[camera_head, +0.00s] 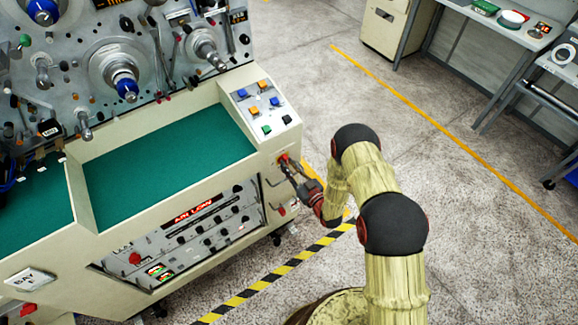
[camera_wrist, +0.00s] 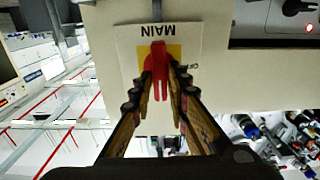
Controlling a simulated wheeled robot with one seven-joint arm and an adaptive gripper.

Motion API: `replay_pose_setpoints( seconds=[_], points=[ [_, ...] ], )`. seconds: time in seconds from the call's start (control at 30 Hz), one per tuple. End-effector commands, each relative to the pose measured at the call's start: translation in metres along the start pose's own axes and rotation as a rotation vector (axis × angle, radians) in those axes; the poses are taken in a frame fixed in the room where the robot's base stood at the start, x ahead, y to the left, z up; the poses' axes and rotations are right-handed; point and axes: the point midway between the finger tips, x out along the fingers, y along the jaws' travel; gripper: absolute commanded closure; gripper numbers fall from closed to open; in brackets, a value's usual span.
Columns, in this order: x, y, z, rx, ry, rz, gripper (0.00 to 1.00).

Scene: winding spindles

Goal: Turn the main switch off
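The red main switch handle (camera_wrist: 160,60) sits on a yellow plate (camera_wrist: 174,50) under the label MAIN, upside down in the wrist view. The fingers are partly closed; whether both touch the handle cannot be told. In the head view my gripper (camera_head: 290,170) reaches the switch from the right.
A panel of coloured buttons (camera_head: 262,105) is above the switch. A green work surface (camera_head: 165,165) lies to the left, and a lower panel of knobs (camera_head: 190,240) is below. A black-and-yellow floor strip (camera_head: 275,279) runs along the machine. The floor at right is clear up to desks (camera_head: 490,30).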

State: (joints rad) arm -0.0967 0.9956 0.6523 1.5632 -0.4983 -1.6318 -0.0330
Motion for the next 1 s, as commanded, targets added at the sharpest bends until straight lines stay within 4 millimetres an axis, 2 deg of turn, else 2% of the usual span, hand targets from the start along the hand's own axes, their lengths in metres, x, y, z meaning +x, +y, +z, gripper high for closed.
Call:
replay_pose_setpoints(
  seconds=[0.27,0.67,1.0],
  points=[
    [0.0000,0.0000,-0.0001,0.000,0.000,0.000,1.00],
    [0.0001,-0.0001,0.0002,-0.015,0.001,0.000,1.00],
    [0.0008,-0.0012,0.0017,-0.186,0.002,0.000,1.00]
  ],
)
